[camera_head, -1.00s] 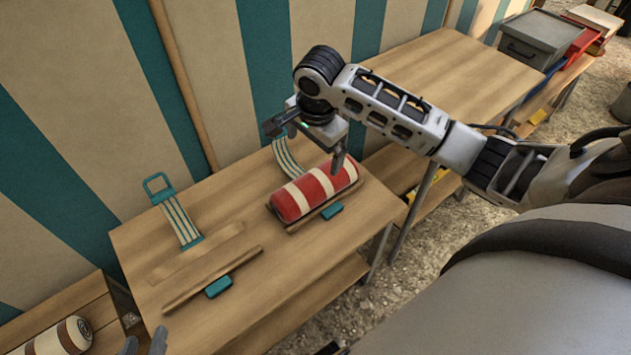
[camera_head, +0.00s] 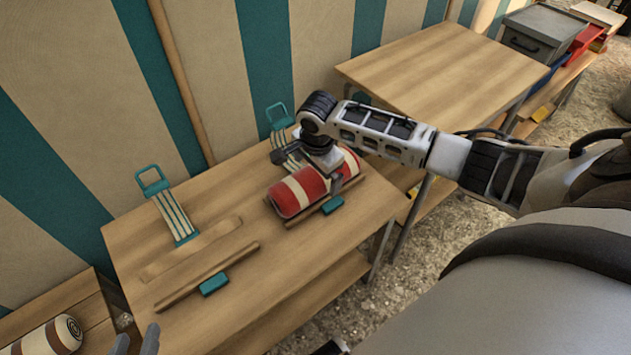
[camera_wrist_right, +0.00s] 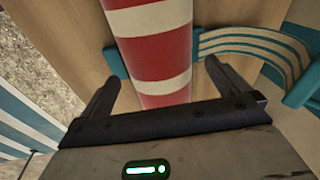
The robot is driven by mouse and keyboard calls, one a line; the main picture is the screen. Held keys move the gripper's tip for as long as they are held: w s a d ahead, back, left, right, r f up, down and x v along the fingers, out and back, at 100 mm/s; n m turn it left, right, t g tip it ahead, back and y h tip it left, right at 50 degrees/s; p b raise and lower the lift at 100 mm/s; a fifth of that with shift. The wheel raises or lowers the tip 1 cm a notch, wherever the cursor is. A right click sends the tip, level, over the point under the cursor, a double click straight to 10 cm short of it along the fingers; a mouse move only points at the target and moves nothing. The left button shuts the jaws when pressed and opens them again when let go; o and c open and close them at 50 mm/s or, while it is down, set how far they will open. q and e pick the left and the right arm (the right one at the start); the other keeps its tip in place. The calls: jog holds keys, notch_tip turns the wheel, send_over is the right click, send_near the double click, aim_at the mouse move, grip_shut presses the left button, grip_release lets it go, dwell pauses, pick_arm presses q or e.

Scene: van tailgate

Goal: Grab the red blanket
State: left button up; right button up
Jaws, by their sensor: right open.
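The red blanket (camera_head: 300,192) is a rolled red and cream striped bundle. It lies on the wooden table (camera_head: 190,262) between wooden strips, partly hidden by my right arm in the head view. My right gripper (camera_head: 310,170) is above the roll and open. In the right wrist view the blanket (camera_wrist_right: 155,50) runs up between the two spread fingers of the right gripper (camera_wrist_right: 160,82), with gaps at its sides. My left gripper (camera_head: 138,342) shows only its fingertips at the bottom edge of the head view, spread apart.
A teal buckle strap (camera_head: 175,215) lies left of the blanket and another (camera_head: 280,125) stands behind it. Teal blocks (camera_head: 214,284) sit at the front strips. A brown striped roll (camera_head: 55,335) lies on a lower left bench. A second, bare table (camera_head: 440,75) stands right.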

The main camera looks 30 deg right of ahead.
jog(key=shift+w+d+f, duration=0.1)
jog(key=shift+w+f, duration=0.1)
jog(key=shift+f, duration=1)
jog(key=shift+r, duration=0.1)
jog(key=c, duration=1.2)
